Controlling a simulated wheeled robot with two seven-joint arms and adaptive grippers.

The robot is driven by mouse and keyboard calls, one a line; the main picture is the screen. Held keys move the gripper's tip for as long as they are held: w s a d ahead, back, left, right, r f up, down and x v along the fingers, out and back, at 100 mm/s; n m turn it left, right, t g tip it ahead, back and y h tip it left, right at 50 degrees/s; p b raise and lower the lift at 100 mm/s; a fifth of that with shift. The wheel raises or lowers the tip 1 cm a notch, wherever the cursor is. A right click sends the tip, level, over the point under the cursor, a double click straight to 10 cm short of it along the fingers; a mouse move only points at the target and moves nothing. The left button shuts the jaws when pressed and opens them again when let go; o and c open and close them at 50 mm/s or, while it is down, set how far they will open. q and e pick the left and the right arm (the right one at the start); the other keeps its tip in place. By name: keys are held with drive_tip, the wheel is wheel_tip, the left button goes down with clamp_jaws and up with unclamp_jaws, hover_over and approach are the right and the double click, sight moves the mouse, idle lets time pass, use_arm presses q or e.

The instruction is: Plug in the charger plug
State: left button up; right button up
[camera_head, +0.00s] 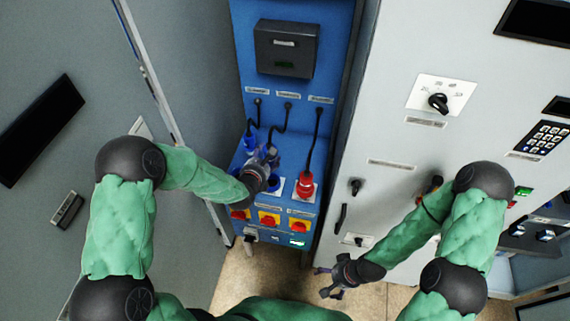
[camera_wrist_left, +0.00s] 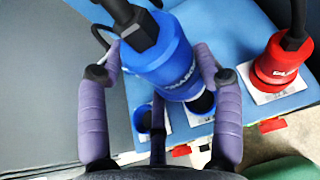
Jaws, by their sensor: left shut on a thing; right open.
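A large blue plug (camera_wrist_left: 168,65) with a black cable end sits between the purple fingers of my left gripper (camera_wrist_left: 158,75), which is shut on it. In the head view blue plug parts (camera_head: 250,143) show beside my left gripper (camera_head: 262,158), whose fingers partly hide them. Two round blue sockets show below the plug in the left wrist view, a left one (camera_wrist_left: 143,120) and a right one (camera_wrist_left: 203,104). The plug looks above them and apart, though its lower end is partly hidden. My right gripper (camera_head: 322,282) is open and empty, low at the cabinet's right.
A red plug (camera_head: 305,186) stands in the panel right of the blue socket (camera_head: 275,184). Black cables hang from the blue cabinet (camera_head: 245,20). Red-and-yellow switches (camera_head: 269,219) line the front below. Grey cabinets flank both sides; floor shows between them.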

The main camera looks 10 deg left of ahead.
use_arm(q)
drive_tip(key=shift+w+f, duration=0.15)
drive_tip(key=shift+w, duration=0.05)
drive_tip(key=shift+f+b, duration=1.6)
drive_tip(key=shift+f, duration=1.5)
drive_tip(key=shift+b, duration=0.6)
drive_tip(key=shift+s+f+b, duration=0.15)
drive_tip(key=shift+f+b, duration=2.25)
drive_tip(key=shift+f, duration=0.05)
drive_tip(key=o, duration=1.3)
drive_tip(key=shift+o, duration=0.7)
drive_tip(key=shift+f, duration=0.1)
